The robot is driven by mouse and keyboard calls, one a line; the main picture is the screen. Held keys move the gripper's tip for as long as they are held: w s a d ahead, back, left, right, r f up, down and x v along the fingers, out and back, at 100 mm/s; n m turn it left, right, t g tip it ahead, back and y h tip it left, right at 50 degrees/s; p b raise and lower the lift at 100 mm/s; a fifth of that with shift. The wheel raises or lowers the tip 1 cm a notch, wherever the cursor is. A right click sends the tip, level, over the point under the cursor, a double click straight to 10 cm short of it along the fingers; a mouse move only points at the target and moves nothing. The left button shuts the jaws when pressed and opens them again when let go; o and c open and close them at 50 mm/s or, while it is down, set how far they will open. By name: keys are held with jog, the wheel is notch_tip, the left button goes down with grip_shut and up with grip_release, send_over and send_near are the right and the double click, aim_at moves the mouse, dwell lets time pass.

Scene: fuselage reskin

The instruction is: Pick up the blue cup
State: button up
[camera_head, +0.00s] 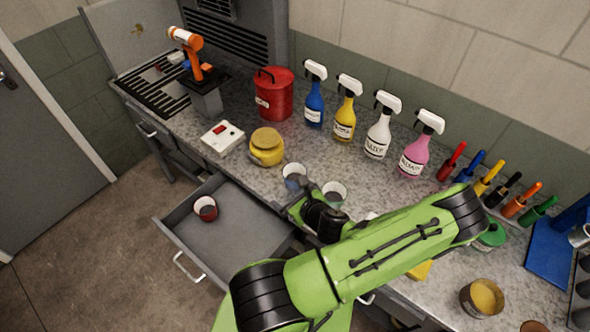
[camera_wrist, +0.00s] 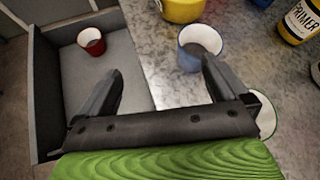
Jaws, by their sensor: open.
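The blue cup (camera_head: 292,182) stands upright on the speckled counter near its front edge, by the open drawer. In the wrist view the blue cup (camera_wrist: 188,60), with a white inside, is just beyond my right fingertip. My gripper (camera_wrist: 162,70) is open, with nothing between its fingers. In the head view my gripper (camera_head: 290,205) is close in front of the blue cup, partly hidden by my wrist. I cannot tell whether a finger touches the cup.
A green cup (camera_head: 337,188) stands right of the blue cup, close to my wrist. A red cup (camera_head: 205,209) sits in the open drawer (camera_head: 240,243). A yellow pot (camera_head: 267,148) is behind left. Spray bottles (camera_head: 344,112) line the back.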

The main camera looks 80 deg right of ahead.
jog(key=s+r+m+g+h, duration=0.1)
jog(key=s+m+h, duration=0.1)
jog(key=s+m, duration=0.25)
jog(key=b, duration=1)
send_near(291, 169)
jog(key=a, duration=0.1)
jog(key=s+a, duration=0.1)
jog(key=a, duration=0.1)
jog(key=shift+g, duration=0.4)
jog(key=shift+w+d+f+b, duration=0.1)
jog(key=shift+d+b, duration=0.15)
jog(key=shift+b, duration=0.15)
jog(key=shift+w+d+r+m+b, duration=0.3)
jog(key=shift+d+b, duration=0.2)
jog(key=shift+b, duration=0.75)
jog(key=x, duration=0.2)
jog(key=p+x, duration=0.1)
jog(key=x, duration=0.2)
jog(key=p+x, duration=0.1)
jog(key=x, duration=0.1)
jog(key=shift+w+d+r, duration=0.1)
jog(key=shift+d+r, duration=0.05)
jog(key=shift+d, duration=0.3)
jog(key=shift+a, duration=0.1)
jog(key=c, duration=0.8)
